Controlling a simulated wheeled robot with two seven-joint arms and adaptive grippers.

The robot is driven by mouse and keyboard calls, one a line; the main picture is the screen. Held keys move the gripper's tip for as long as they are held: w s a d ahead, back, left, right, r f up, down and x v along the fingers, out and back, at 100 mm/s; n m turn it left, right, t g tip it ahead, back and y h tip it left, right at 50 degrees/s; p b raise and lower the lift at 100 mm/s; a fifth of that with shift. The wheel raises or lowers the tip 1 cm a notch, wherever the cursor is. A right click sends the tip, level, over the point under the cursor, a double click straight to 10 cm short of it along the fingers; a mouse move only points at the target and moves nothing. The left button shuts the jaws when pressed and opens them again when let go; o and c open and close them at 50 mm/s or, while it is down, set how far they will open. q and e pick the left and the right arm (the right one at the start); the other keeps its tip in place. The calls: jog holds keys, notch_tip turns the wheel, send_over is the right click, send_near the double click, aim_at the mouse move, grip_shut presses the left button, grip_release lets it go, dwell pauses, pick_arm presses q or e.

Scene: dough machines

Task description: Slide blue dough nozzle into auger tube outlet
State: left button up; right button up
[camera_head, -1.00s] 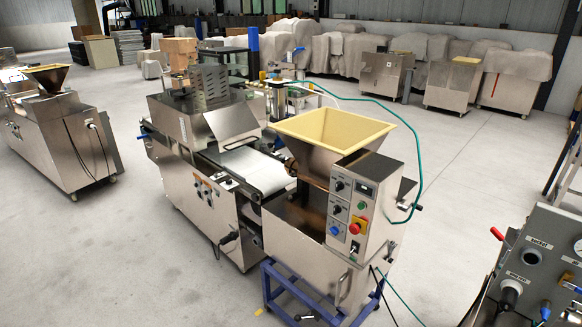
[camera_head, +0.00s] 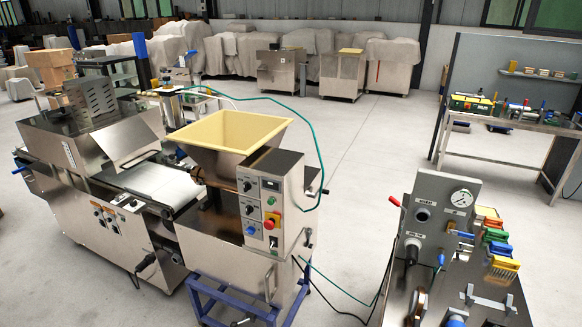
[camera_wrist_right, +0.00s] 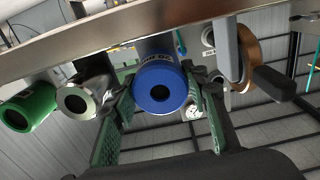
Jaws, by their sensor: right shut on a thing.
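In the right wrist view, the blue dough nozzle (camera_wrist_right: 160,88) is a blue cylinder with a dark round hole and a partly readable label. My right gripper (camera_wrist_right: 162,100) is shut on it, with one green-padded finger on each side. The nozzle is close to the metal bench edge; I cannot tell whether it touches the bench. My grippers do not show in the head view. The auger tube outlet cannot be picked out with certainty; the hopper machine (camera_head: 215,240) stands at the centre, with a yellow-rimmed hopper.
A green cylinder (camera_wrist_right: 28,108) and a steel cylinder (camera_wrist_right: 78,100) are left of the nozzle; a copper-coloured ring (camera_wrist_right: 246,58) is to the right. The bench's grey panel (camera_head: 440,205) has a gauge (camera_head: 462,198). Floor between bench and hopper machine is mostly clear.

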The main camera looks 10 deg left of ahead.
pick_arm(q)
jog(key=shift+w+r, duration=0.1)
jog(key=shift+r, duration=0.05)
pick_arm(e)
jog(key=shift+s+a+r, duration=0.1)
jog(key=shift+s+a, duration=0.05)
jog(key=shift+s, duration=0.4)
